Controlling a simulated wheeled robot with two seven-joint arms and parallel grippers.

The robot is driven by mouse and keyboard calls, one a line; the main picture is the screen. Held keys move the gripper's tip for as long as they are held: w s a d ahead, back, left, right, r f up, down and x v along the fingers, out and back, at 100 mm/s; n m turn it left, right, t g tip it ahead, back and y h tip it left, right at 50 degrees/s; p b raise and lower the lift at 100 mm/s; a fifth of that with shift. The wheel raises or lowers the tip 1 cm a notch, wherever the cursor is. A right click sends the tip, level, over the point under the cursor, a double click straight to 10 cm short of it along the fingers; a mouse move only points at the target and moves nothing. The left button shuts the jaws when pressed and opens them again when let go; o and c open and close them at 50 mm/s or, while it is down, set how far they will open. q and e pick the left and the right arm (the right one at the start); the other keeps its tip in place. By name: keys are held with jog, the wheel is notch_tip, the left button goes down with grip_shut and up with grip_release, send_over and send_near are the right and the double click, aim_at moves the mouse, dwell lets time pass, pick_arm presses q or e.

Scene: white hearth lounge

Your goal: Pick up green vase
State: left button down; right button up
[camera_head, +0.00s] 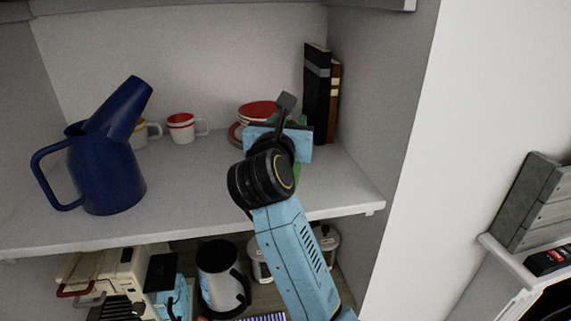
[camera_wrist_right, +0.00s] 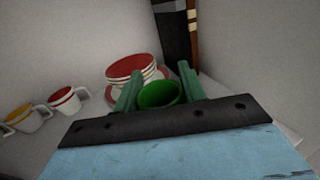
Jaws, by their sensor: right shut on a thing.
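The green vase (camera_wrist_right: 158,95) shows in the right wrist view as a round green rim and hollow inside between my two fingers. In the head view it is mostly hidden behind my right gripper, with a bit of green (camera_head: 297,173) showing beside the wrist. My right gripper (camera_head: 292,122) reaches over the right part of the white shelf (camera_head: 200,213) and is shut on the vase. Its fingers also show in the wrist view (camera_wrist_right: 160,88), one on each side of the rim. My left gripper is not in view.
Red-and-white dishes (camera_head: 257,108) and upright books (camera_head: 317,95) stand close behind my gripper. Two cups (camera_head: 181,128) and a blue pitcher (camera_head: 105,165) stand to the left. The shelf's right wall (camera_head: 375,110) is near.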

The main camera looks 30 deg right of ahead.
grip_shut()
jog(key=shift+r, duration=0.15)
